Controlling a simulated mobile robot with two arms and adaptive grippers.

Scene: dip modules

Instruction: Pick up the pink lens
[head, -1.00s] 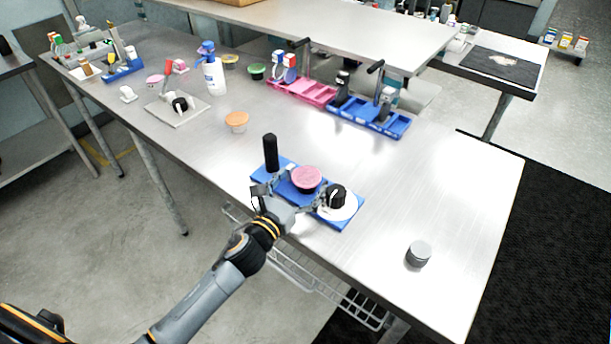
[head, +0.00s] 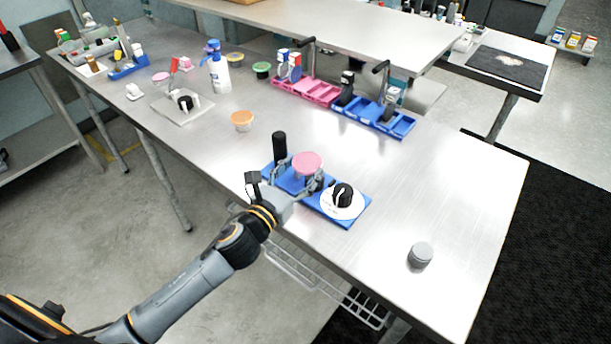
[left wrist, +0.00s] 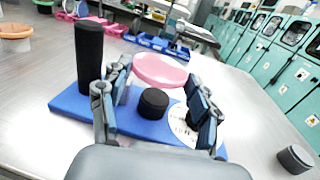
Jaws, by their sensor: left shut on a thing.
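The pink lens (head: 307,163) is a round pink disc. My left gripper (head: 291,184) is shut on it, with its fingers on either side of the disc. In the left wrist view the pink lens (left wrist: 160,70) sits between the fingertips of the gripper (left wrist: 157,88), above a short black knob (left wrist: 153,103). The lens appears raised clear of the blue base (head: 282,178), which carries a tall black post (head: 279,147). My right gripper is in neither view.
A white disc with a black knob (head: 343,197) sits at the base's right end. A grey cylinder (head: 420,255) stands to the right on the metal table (head: 450,190). An orange-topped tub (head: 242,120) and blue trays (head: 397,124) stand farther back.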

